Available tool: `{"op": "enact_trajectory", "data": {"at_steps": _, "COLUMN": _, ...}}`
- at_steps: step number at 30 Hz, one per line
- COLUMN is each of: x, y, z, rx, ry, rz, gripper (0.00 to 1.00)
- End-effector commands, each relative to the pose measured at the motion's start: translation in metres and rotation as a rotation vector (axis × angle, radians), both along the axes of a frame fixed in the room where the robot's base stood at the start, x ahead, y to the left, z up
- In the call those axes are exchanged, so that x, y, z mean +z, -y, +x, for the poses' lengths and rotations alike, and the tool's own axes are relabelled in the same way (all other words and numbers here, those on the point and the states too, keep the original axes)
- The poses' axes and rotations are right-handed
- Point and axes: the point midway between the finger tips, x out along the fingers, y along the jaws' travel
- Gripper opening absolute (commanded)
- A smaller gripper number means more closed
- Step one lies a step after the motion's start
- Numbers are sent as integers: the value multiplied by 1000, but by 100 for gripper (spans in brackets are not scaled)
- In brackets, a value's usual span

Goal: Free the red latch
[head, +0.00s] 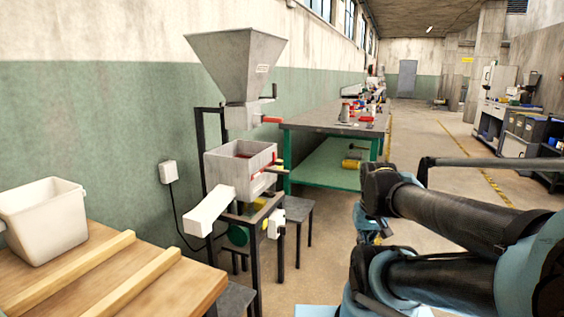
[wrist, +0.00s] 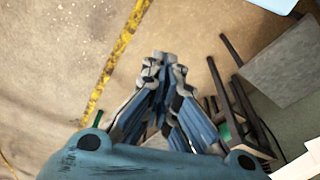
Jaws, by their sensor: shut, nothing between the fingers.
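A machine stands by the green wall in the head view, with a grey hopper (head: 235,62) on top and an open light-grey box (head: 228,172) below it. A red handle-like part (head: 272,119) sticks out to the right under the hopper. A smaller red part (head: 268,168) shows at the right side of the box. I cannot tell which of these is the red latch. My gripper (wrist: 165,60) is shut and empty in the wrist view, over bare floor and apart from the machine.
A wooden table (head: 190,285) with a white bin (head: 42,220) stands at the front left. A green-legged workbench (head: 315,118) stands behind the machine. Stools (head: 297,210) stand close to the machine. Open floor with a yellow line (wrist: 115,65) lies below my gripper.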

Motion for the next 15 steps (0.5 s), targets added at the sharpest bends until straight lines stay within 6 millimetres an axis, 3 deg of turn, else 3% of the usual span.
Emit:
{"op": "enact_trajectory", "data": {"at_steps": 12, "x": 6, "y": -1, "z": -6, "rx": 11, "ry": 17, "rz": 1, "gripper": 0}}
{"op": "enact_trajectory", "data": {"at_steps": 15, "x": 11, "y": -6, "z": 6, "rx": 61, "ry": 43, "rz": 6, "gripper": 0}}
